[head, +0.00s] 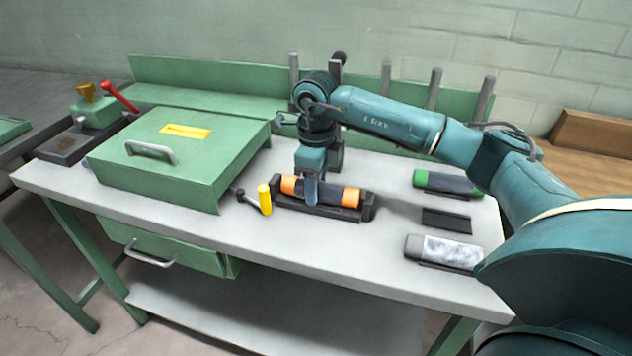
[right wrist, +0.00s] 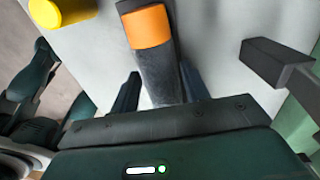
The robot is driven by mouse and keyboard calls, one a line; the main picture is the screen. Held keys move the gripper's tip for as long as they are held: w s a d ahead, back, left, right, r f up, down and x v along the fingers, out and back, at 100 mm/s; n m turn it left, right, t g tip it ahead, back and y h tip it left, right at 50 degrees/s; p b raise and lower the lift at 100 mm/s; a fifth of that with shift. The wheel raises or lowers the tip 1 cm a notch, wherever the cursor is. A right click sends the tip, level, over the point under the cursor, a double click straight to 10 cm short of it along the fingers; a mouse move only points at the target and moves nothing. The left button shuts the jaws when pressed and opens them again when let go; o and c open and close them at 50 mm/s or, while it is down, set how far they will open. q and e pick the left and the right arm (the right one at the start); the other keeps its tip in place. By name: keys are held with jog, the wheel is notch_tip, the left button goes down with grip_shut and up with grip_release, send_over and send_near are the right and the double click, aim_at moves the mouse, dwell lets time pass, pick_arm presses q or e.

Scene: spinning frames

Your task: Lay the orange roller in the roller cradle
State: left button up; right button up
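The orange roller (head: 350,196), dark in its middle with orange bands near its ends, lies lengthwise over the dark roller cradle (head: 318,211) on the bench. I cannot tell whether its ends rest in the cradle or sit slightly above it. My right gripper (head: 311,190) points down at the roller's middle. In the right wrist view, one orange band of the roller (right wrist: 148,27) shows, and the gripper's fingertips (right wrist: 160,72) are on either side of the dark body, seemingly pressed against it. My left gripper is not in view.
A yellow-handled crank (head: 265,199) stands just left of the cradle, beside a green box (head: 185,150). Right are a green-ended roller (head: 448,183), a dark block (head: 446,218) and a grey roller (head: 443,250). Grey posts (head: 433,90) rise behind. The bench's front strip is clear.

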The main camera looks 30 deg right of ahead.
jog(key=o, duration=0.4)
notch_tip(320, 180, up, 13)
jog(key=shift+r, duration=0.1)
dwell(0.4)
dwell(0.4)
